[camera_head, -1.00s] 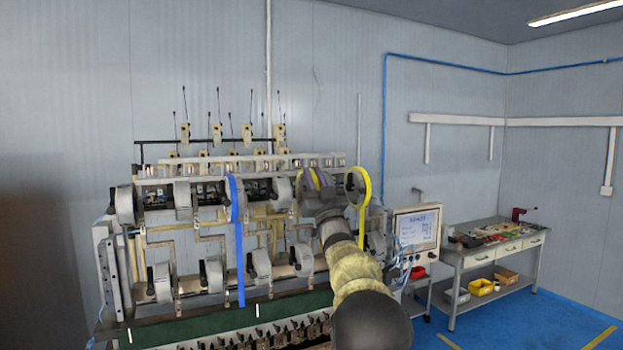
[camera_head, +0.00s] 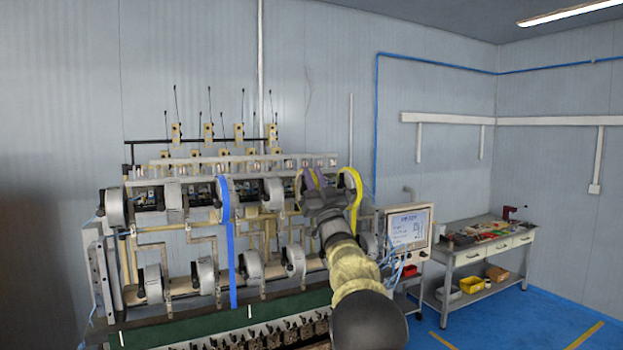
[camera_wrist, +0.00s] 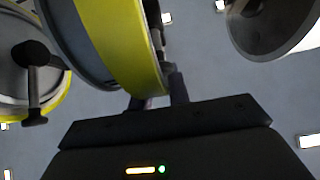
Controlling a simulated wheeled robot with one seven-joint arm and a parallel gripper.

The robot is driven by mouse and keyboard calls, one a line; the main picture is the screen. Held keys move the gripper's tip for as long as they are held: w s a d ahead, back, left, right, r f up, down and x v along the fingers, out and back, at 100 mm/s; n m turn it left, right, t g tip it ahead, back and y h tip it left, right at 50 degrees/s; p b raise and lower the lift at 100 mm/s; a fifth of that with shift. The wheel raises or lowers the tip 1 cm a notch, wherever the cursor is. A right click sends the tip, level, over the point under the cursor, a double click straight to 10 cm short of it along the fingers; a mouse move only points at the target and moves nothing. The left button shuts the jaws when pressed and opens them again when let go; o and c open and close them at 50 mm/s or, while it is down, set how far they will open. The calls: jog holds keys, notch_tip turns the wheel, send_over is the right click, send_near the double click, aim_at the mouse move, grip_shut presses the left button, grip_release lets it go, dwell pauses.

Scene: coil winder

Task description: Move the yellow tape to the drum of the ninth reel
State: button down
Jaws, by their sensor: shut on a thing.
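A yellow tape (camera_head: 357,203) loops over the top-row reel at the right end of the winder and hangs down in the head view. My gripper (camera_head: 314,180) is in front of the top row, just left of that loop, and a yellow strip shows at it. In the wrist view a wide yellow band (camera_wrist: 132,45) on a grey round reel runs down to my gripper's fingers (camera_wrist: 158,98), which are shut on it. The fingertips are partly hidden by the band. A grey reel (camera_wrist: 22,75) with a yellow edge is at the left.
A blue tape (camera_head: 227,235) hangs from a top-row reel further left. Other grey reels (camera_head: 265,264) fill the lower row. A control screen (camera_head: 408,226) and a workbench (camera_head: 470,257) with tools stand at the right. Another grey reel (camera_wrist: 270,25) is at the wrist view's upper right.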

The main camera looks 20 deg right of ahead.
jog(key=shift+d, duration=0.4)
jog(key=c, duration=1.6)
grip_release()
jog(key=shift+f, duration=0.1)
jog(key=shift+s+f+b, duration=0.25)
jog(key=shift+b, duration=0.3)
jog(key=shift+b+v, duration=2.4)
jog(key=shift+b, duration=1.15)
jog(key=shift+s+r, duration=0.2)
jog(key=shift+r, duration=0.05)
